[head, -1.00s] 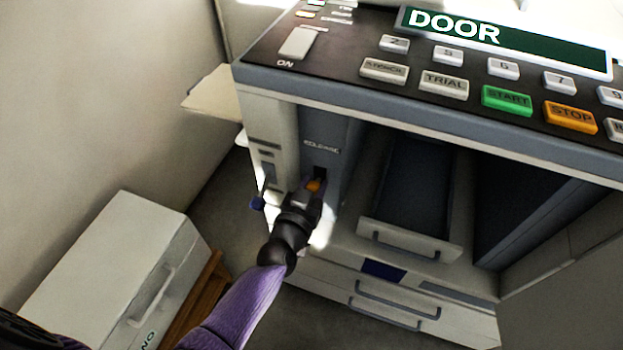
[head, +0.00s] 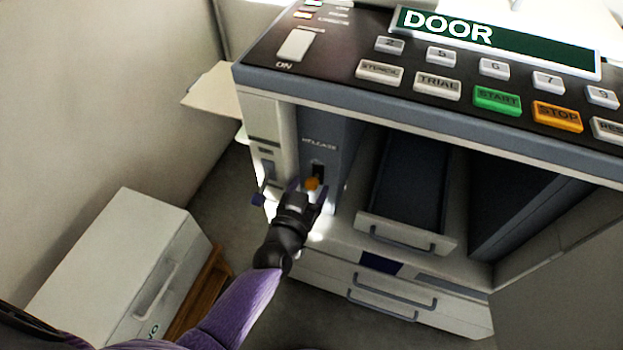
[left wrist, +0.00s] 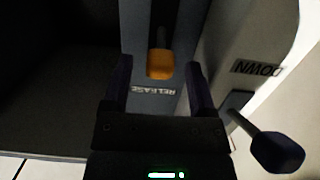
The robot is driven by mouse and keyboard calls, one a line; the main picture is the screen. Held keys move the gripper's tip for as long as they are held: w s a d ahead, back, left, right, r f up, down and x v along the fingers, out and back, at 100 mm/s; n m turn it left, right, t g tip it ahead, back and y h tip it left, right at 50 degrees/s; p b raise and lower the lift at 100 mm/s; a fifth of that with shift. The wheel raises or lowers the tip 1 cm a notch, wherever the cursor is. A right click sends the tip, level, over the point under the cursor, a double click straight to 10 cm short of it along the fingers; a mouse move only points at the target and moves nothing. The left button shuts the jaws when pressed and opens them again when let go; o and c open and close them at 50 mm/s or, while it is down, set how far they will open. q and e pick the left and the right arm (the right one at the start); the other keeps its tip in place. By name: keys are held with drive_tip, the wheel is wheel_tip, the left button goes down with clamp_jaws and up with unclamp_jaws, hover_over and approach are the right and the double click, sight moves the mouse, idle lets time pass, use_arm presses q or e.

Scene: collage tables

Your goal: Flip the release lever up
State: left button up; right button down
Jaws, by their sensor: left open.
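The release lever has an orange knob (head: 312,184) and sits in a dark slot on a blue-grey panel (head: 320,130) marked RELEASE, on the machine's front. The knob also shows in the left wrist view (left wrist: 160,64), where the panel is upside down and a short stem leads from the knob into the slot. My left gripper (head: 307,193) is open, with its two fingers on either side of the knob. In the left wrist view the gripper (left wrist: 158,75) has visible space between each finger and the knob. My right gripper is not in view.
A blue-knobbed lever (left wrist: 275,150) stands close beside the gripper, near a DOWN label. The machine's overhanging control panel (head: 440,75) is above the arm. A tray (head: 405,235) lies right of the release panel. A white cabinet (head: 115,265) stands at left.

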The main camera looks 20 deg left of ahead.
use_arm(q)
drive_tip(key=s+r+p, duration=0.1)
drive_tip(key=s+p, duration=0.1)
drive_tip(key=s, duration=0.5)
drive_tip(key=shift+s, duration=0.4)
drive_tip(key=shift+a+r, duration=0.1)
drive_tip(key=shift+a, duration=0.05)
